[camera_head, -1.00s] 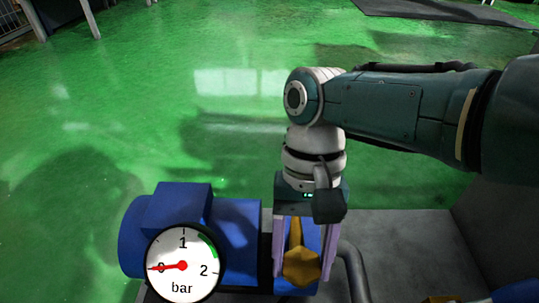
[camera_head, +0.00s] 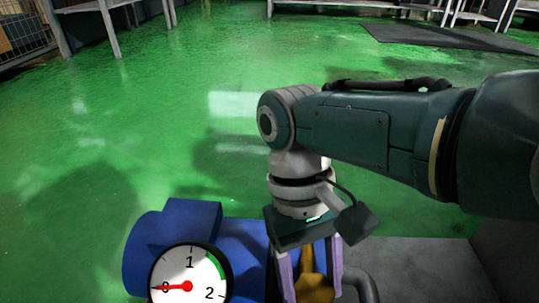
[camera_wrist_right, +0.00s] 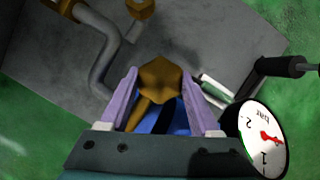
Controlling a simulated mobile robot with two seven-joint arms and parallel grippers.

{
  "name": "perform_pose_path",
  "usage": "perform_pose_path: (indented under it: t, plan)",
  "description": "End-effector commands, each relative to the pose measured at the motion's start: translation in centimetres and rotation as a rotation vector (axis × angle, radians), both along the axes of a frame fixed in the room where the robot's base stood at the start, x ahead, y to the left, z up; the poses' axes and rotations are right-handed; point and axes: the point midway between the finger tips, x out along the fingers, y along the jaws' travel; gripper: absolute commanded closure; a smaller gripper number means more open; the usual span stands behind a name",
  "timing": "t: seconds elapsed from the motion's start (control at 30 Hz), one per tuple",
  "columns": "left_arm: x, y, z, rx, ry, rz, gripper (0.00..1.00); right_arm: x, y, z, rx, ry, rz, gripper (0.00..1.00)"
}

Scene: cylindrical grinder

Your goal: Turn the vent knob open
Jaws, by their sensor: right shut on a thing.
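The vent knob (camera_head: 314,288) is a brass-yellow piece with a many-sided head and a narrow arm, at the bottom of the head view on the blue pump body (camera_head: 240,245). In the right wrist view the knob (camera_wrist_right: 160,78) sits between the two pale purple fingers. My right gripper (camera_head: 311,272) points down from above and is shut on the knob; it also shows in the wrist view (camera_wrist_right: 161,88). The round pressure gauge (camera_head: 190,275) stands left of it, its red needle near 0. My left gripper is not in view.
A bent grey pipe (camera_head: 361,286) runs close right of the gripper. The wrist view shows a brass fitting (camera_wrist_right: 141,8), a white-green cylinder (camera_wrist_right: 216,88) and a black handle (camera_wrist_right: 282,66) near the knob. Green floor (camera_head: 150,120) lies open beyond.

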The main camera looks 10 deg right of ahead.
Motion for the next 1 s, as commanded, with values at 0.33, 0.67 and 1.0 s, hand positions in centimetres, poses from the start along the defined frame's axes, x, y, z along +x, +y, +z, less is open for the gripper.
perform_pose_path:
  t: [0.33,0.67,1.0]
  plan:
    - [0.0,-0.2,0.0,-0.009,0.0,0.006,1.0,0.0,0.0,0.0,0.0,-0.001,0.005,0.92]
    - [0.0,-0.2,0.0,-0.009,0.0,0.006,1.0,0.0,0.0,0.0,0.0,0.0,0.003,0.06]
    - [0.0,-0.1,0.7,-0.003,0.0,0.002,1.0,0.6,0.1,1.6,0.001,-0.002,0.003,0.06]
